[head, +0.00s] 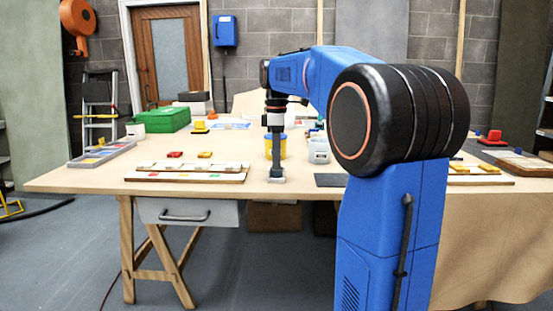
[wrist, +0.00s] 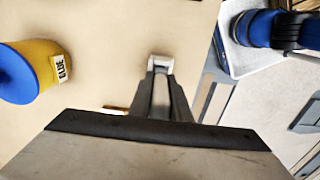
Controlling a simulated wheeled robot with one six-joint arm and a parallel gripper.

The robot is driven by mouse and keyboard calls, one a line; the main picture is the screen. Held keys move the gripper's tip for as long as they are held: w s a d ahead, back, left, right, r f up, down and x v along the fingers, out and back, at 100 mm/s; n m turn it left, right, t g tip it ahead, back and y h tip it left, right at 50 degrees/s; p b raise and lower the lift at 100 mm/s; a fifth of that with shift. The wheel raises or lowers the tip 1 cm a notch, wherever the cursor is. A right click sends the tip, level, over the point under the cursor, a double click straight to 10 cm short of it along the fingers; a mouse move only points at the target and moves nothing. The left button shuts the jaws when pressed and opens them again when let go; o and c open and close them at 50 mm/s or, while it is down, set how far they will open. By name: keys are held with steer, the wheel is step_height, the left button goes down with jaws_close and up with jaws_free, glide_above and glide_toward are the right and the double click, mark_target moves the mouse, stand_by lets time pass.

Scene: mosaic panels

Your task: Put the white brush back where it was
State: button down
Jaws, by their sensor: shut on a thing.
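My gripper (head: 277,165) points straight down near the front edge of the table, and it also shows in the wrist view (wrist: 161,80). It is shut on a small white thing (wrist: 160,63), which I take to be the white brush. In the head view this white thing (head: 277,180) is at or just above the table top (head: 90,182). I cannot tell whether it touches the table. Most of it is hidden between the fingers.
A yellow glue pot with a blue lid (wrist: 45,68) stands near the gripper. A light grey tub (head: 319,152) stands behind right. A white-striped panel (head: 190,172) lies left, and a dark mat (head: 330,181) right. Bare table lies between panel and gripper.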

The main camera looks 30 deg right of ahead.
steer(key=c, duration=1.6)
jaws_free()
steer(key=shift+f, duration=0.15)
steer(key=shift+c, duration=0.2)
step_height(320, 180, up, 12)
steer(key=shift+r, duration=0.15)
